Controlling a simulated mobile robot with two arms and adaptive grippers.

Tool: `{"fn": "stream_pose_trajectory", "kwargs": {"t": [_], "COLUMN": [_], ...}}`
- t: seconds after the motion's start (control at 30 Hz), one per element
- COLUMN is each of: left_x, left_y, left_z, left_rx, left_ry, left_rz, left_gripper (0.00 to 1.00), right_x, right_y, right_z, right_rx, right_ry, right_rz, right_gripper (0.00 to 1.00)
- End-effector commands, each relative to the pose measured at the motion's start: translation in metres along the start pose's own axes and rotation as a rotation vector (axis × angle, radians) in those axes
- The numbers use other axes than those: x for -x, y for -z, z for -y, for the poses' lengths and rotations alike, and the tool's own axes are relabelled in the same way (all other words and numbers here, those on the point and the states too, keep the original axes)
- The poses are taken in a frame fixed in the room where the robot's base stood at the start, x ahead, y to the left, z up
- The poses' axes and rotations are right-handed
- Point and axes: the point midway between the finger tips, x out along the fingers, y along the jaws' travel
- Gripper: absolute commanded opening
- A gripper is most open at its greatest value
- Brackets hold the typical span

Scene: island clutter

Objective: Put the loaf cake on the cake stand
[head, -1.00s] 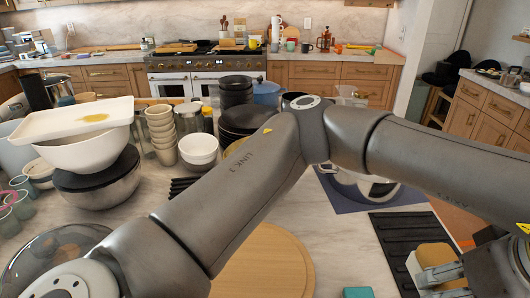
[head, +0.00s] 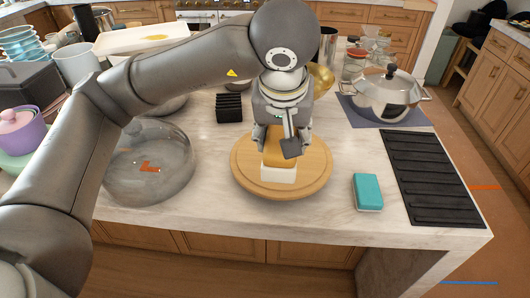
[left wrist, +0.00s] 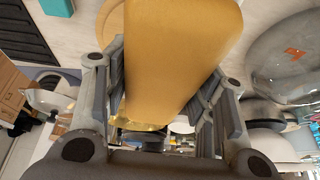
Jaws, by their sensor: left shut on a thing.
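The loaf cake (head: 279,173), golden-brown with a pale lower end, is held between the fingers of my left gripper (head: 284,141). In the left wrist view the cake (left wrist: 180,50) fills the space between both fingers of the gripper (left wrist: 163,105). The cake stand (head: 312,177) is a round wooden board on the counter, directly under the cake. The cake is over its middle; I cannot tell whether it touches the board. The gripper hides the cake's upper part in the head view. My right gripper is not in view.
A clear glass dome (head: 150,165) stands left of the stand. A teal sponge (head: 367,191) and a black ribbed mat (head: 433,178) lie to the right. A steel pot (head: 389,97) stands behind on a blue mat. The counter's front edge is close to the stand.

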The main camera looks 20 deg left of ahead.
Motion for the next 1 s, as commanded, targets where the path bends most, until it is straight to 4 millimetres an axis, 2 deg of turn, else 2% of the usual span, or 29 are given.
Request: {"fn": "stream_pose_trajectory", "kwargs": {"t": [0.13, 0.37, 0.5, 0.6, 0.87, 1.0], "left_x": [-0.023, -0.065, -0.099, -0.115, -0.140, -0.155], "left_y": [0.021, 0.065, 0.072, 0.077, 0.084, 0.076], "left_z": [0.001, 0.005, 0.004, 0.005, 0.005, 0.005], "left_rx": [0.005, 0.006, 0.003, 0.002, 0.004, 0.001], "left_ry": [0.001, 0.006, 0.003, 0.003, 0.003, 0.003], "left_rz": [0.009, 0.006, 0.006, 0.003, 0.004, 0.005], "left_gripper": [0.17, 0.17, 0.17, 0.17, 0.17, 0.17], "right_x": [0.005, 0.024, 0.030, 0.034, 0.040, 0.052], "right_y": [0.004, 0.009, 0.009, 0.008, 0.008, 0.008], "right_z": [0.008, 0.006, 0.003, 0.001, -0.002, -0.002], "right_rx": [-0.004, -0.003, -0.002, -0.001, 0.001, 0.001], "right_ry": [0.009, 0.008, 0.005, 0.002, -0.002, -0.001], "right_rz": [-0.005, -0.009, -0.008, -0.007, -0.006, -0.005], "right_gripper": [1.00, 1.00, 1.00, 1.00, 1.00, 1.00]}}
